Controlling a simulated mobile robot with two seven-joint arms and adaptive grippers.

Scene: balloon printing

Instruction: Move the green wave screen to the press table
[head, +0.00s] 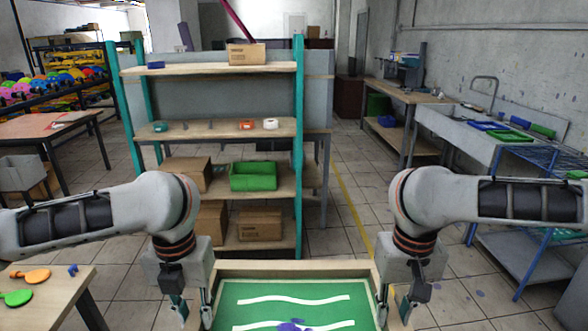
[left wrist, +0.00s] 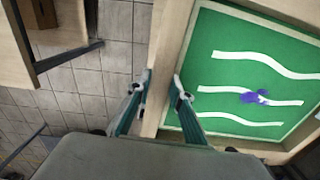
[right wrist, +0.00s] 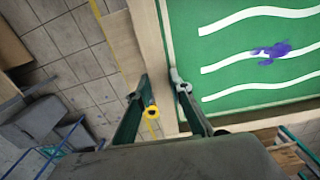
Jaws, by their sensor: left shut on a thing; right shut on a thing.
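The green wave screen (head: 290,291) has a pale wooden frame, white wavy stripes and a purple-blue blotch. It is at the bottom centre of the head view, between my two arms, with its near part cut off. My left gripper (head: 197,308) is shut on the left side of the frame; in the left wrist view its fingers (left wrist: 156,88) straddle the wooden bar (left wrist: 178,50). My right gripper (head: 396,308) is shut on the right side; in the right wrist view its fingers (right wrist: 162,90) straddle the bar (right wrist: 145,30). I cannot tell which table is the press table.
A shelf rack (head: 230,130) with boxes and a green bin (head: 253,176) stands ahead. A wooden table (head: 48,300) with orange and green paddles is at lower left. A sink bench (head: 460,125) and blue wire rack (head: 535,200) stand right. Tiled floor shows between them.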

